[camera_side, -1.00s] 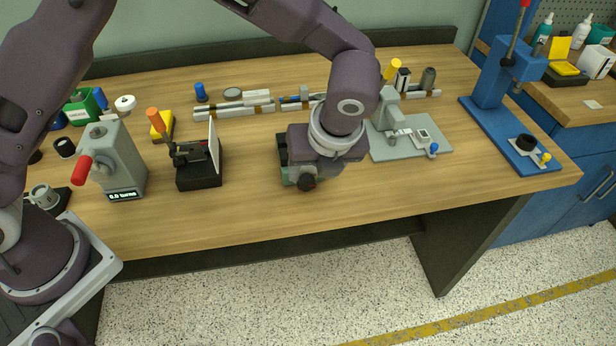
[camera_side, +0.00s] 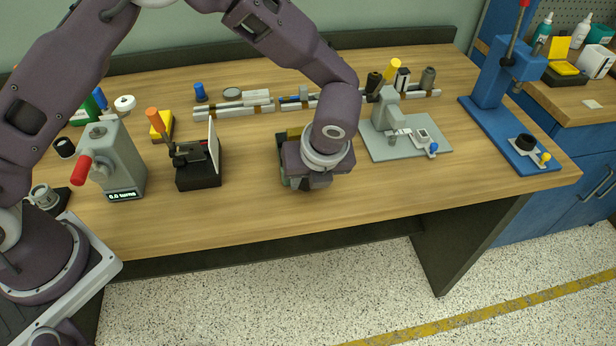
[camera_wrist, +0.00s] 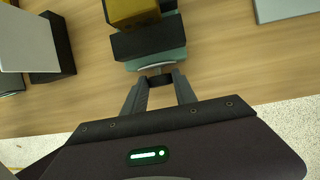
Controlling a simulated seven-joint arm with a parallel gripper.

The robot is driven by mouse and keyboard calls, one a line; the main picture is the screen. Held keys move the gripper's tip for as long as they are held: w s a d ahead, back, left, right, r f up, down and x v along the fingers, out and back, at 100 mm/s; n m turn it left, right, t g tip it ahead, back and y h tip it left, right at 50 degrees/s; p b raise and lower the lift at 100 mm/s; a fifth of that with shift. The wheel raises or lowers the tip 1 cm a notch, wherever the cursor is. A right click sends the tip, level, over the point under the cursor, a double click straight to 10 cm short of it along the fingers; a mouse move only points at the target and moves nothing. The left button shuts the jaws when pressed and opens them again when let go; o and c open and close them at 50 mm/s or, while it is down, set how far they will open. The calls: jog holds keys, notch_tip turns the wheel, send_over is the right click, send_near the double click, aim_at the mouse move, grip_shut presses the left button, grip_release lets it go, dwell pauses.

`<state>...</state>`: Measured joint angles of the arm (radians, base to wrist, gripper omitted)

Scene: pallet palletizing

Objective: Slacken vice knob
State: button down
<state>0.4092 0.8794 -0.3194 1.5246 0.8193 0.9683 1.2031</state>
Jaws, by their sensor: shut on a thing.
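The vice shows in the wrist view with a dark jaw (camera_wrist: 148,40) and a grey-green body (camera_wrist: 155,60). A yellow block (camera_wrist: 132,12) sits at its jaws. The vice knob (camera_wrist: 160,80) is on the near side of the vice, at the end of a short screw. My gripper (camera_wrist: 159,82) is shut on the knob, one finger on each side. In the side view my gripper (camera_side: 311,183) is low at the front of the vice (camera_side: 284,181) and hides the knob and most of the vice.
A black fixture with a white plate (camera_side: 199,178) stands left of the vice. A grey plate fixture (camera_side: 400,150) stands to the right, and a blue press (camera_side: 490,115) beyond it. The front strip of the wooden bench (camera_side: 250,215) is clear.

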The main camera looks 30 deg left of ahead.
jog(key=t+h, duration=0.1)
jog(key=n+t+h, duration=0.1)
jog(key=t+h, duration=0.1)
jog(key=shift+s+a, duration=0.2)
jog(key=shift+a, duration=0.1)
jog(key=c, duration=1)
grip_release()
jog(key=shift+s+r, duration=0.1)
